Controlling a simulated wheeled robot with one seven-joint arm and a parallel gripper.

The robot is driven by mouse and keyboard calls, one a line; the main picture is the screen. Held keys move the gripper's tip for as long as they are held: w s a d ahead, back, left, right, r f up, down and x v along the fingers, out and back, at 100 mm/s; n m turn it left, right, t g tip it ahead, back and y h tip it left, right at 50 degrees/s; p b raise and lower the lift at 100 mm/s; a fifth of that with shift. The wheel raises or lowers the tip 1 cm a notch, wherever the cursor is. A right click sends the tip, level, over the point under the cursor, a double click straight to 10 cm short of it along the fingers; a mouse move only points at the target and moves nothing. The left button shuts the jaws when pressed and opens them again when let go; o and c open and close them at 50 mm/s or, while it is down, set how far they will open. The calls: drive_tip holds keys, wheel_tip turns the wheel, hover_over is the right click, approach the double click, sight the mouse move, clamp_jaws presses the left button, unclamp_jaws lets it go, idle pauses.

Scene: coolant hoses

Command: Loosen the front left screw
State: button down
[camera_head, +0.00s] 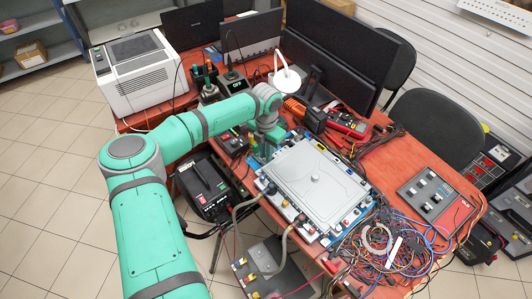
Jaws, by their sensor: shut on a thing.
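A flat unit with a light grey lid (325,200) lies on the red bench, with small fittings and connectors along its edges. My gripper (262,151) points down at the unit's upper left corner. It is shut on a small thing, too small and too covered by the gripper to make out. The individual screws cannot be told apart at this size, and the one under the gripper is hidden. Two grey hoses (285,244) run from the unit's near left edge to a box below.
A tangle of coloured wires (385,245) lies right of the unit. A large monitor (345,50), a white lamp (287,80) and an orange tool (305,113) stand behind it. A white machine (140,75) is at the back left. A control box (436,194) sits at the right.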

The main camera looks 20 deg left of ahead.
drive_tip(key=shift+n, duration=0.4)
drive_tip(key=c, duration=1.7)
unclamp_jaws()
wheel_tip(320, 180, up, 11)
drive_tip(key=shift+f, duration=0.1)
